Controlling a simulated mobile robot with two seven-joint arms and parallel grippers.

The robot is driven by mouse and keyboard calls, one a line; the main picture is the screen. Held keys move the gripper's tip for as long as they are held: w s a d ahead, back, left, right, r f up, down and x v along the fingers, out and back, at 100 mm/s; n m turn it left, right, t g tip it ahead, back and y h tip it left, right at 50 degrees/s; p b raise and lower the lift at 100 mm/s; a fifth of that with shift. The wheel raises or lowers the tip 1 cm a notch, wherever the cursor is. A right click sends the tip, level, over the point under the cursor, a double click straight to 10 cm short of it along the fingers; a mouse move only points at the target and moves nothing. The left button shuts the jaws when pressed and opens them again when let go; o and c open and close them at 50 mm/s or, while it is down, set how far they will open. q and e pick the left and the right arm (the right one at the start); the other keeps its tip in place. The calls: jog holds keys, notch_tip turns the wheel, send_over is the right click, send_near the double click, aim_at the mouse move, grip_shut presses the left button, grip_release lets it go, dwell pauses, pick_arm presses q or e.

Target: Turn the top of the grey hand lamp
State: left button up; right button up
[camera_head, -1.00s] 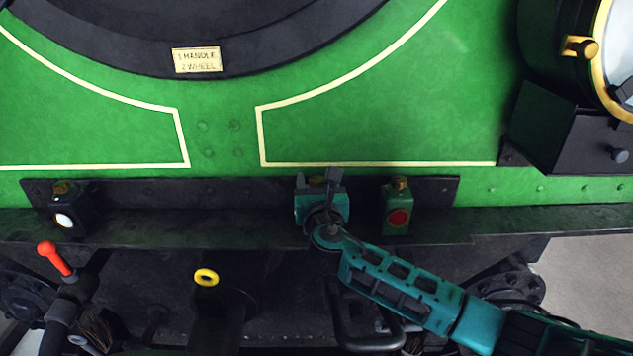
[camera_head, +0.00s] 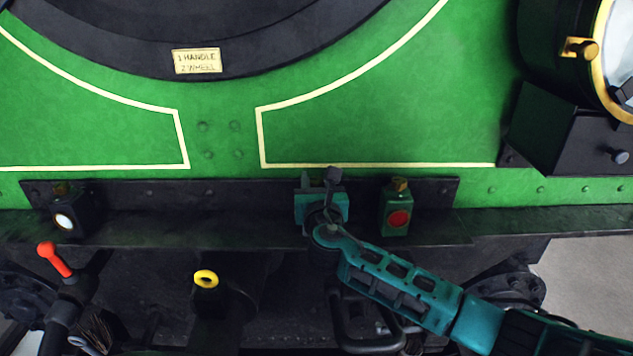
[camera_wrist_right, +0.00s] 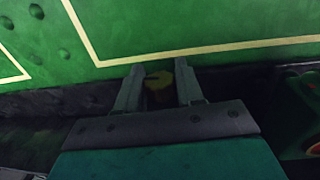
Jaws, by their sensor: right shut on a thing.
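My left gripper is out of view.
A lamp with a red lens (camera_head: 398,219) stands close to the right of my gripper. A dark lamp with a white lens (camera_head: 65,221) stands at the far left. A red-topped lever (camera_head: 54,259) and a yellow ring (camera_head: 206,279) are below the ledge.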

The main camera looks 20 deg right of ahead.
jog(key=shift+h, duration=0.3)
jog(key=shift+a+m+g+h+p, duration=0.1)
jog(key=shift+m+g+h+p, duration=0.3)
jog(key=shift+m+h, duration=0.7)
jog(key=m+g+h, duration=0.1)
jog(key=m+h, duration=0.1)
jog(key=h, duration=0.1)
jog(key=shift+g+h, duration=0.4)
jog(key=m+g+h+b, duration=0.1)
jog(key=m+g+h, duration=0.1)
jog(key=h, duration=0.1)
jog(key=shift+f+m, duration=0.1)
jog(key=shift+m, duration=0.3)
jog(key=shift+m+g+h+b, duration=1.45)
jog(key=shift+g+b, duration=0.2)
jog(key=shift+g, duration=0.45)
jog(key=o, duration=0.9)
jog(key=shift+o, duration=0.2)
